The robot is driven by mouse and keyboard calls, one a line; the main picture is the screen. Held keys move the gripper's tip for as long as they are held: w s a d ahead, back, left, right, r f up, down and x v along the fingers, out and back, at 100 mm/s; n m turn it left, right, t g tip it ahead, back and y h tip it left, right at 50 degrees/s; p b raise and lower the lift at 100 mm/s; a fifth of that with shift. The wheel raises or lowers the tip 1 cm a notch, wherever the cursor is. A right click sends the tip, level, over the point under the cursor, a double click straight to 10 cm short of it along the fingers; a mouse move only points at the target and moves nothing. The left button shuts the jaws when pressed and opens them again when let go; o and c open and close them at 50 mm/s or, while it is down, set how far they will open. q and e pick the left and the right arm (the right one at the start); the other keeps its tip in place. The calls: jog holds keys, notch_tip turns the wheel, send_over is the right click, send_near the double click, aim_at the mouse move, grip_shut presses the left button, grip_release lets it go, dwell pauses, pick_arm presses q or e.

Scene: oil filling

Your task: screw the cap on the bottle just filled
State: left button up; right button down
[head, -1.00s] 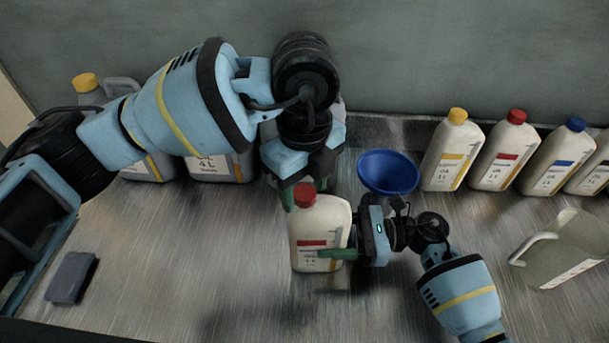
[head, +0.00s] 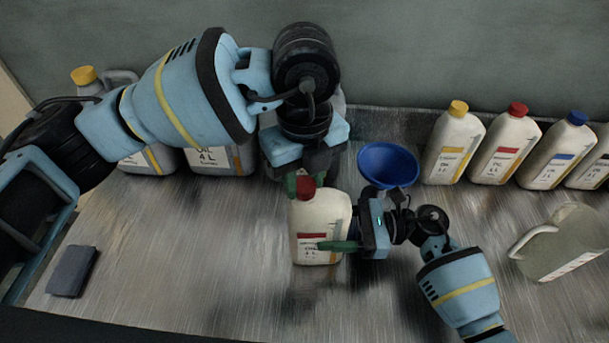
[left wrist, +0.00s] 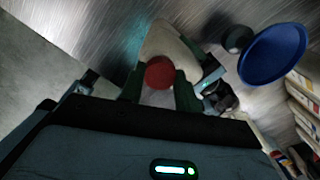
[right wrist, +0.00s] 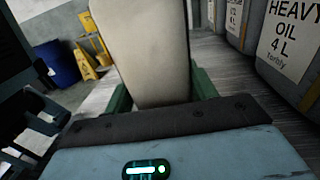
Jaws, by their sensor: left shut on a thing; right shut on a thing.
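A cream bottle with a red band on its label (head: 317,222) stands upright near the middle of the bench. A red cap (head: 306,188) sits at the top of its neck. My left gripper (head: 305,184) comes down from above and is shut on the red cap, which also shows between its green fingers in the left wrist view (left wrist: 159,73). My right gripper (head: 340,246) is shut around the bottle's body from the right side. In the right wrist view the bottle's pale wall (right wrist: 153,55) fills the space between the fingers. The cap's thread is hidden.
A blue funnel (head: 388,165) stands just behind my right gripper. Several capped bottles (head: 503,150) line the back right. A clear jug (head: 560,243) is at the right. Grey oil canisters (head: 222,160) stand back left. A dark block (head: 72,271) lies front left.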

pick_arm(q)
jog(key=m, duration=0.9)
jog(key=shift+m, duration=0.4)
jog(key=m, duration=1.5)
jog(key=shift+m, duration=0.4)
jog(key=m, duration=0.6)
jog(key=shift+f, duration=0.1)
jog(key=m, duration=0.9)
jog(key=shift+m, duration=0.4)
jog(key=o, duration=1.2)
jog(key=shift+c, duration=0.2)
